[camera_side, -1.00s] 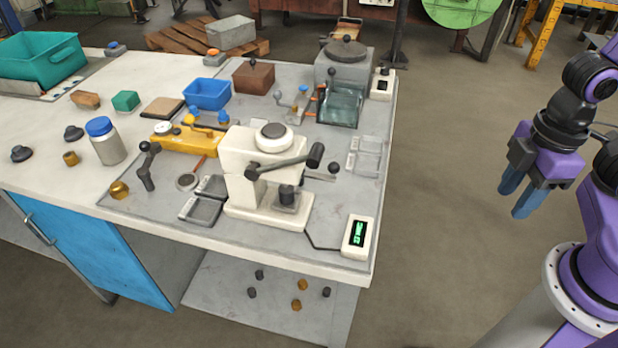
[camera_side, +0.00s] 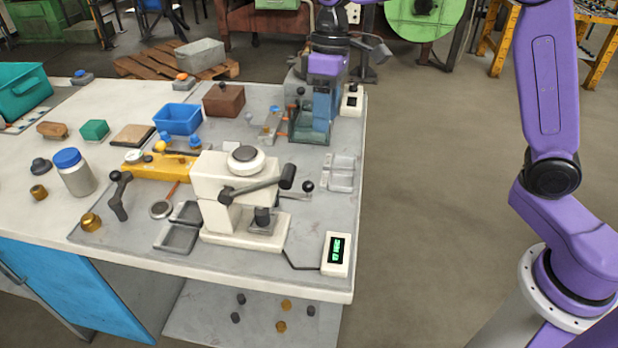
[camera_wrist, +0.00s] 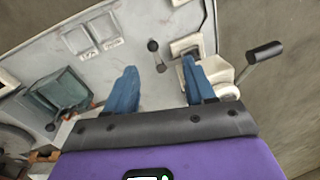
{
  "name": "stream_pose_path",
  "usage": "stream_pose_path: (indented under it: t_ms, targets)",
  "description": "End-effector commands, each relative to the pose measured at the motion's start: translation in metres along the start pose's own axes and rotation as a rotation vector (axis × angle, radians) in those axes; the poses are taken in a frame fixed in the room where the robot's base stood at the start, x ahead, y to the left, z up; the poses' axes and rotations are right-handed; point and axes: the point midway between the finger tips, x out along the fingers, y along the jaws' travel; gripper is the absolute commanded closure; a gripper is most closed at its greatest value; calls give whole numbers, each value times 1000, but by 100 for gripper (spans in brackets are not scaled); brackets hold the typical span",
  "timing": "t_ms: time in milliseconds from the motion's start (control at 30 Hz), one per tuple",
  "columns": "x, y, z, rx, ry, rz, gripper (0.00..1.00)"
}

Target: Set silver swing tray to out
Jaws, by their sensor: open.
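A silver rod with a black ball knob (camera_side: 308,186) stands out from the right side of the cream press (camera_side: 222,180). It appears to be the silver swing tray's handle; I cannot tell clearly where the tray itself sits, as the press partly hides it. In the wrist view the black knob (camera_wrist: 160,68) shows between my fingers, with a square silver plate (camera_wrist: 184,46) beside it at the press. My gripper (camera_wrist: 159,64) has its two blue fingers apart and holds nothing. In the side view it hangs in front of the grey furnace box, beyond the press.
The press's long dark handle (camera_side: 262,188) juts out to the right. The grey furnace box with its teal glass (camera_side: 312,135) stands at the back. Two shallow labelled trays (camera_side: 341,172) lie on the right edge, and a display box (camera_side: 336,254) sits at the front corner.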

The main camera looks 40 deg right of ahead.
Motion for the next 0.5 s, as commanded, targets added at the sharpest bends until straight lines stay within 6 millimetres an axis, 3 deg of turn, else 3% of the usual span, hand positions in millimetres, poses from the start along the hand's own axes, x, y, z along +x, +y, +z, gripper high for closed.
stream_pose_path:
  t_ms: [200, 367, 500]
  targets:
    - [-4, 24, -26, 47, 9, -23, 46]
    - [0, 28, -29, 54, 10, -27, 46]
    - [17, 27, -29, 54, 8, -27, 46]
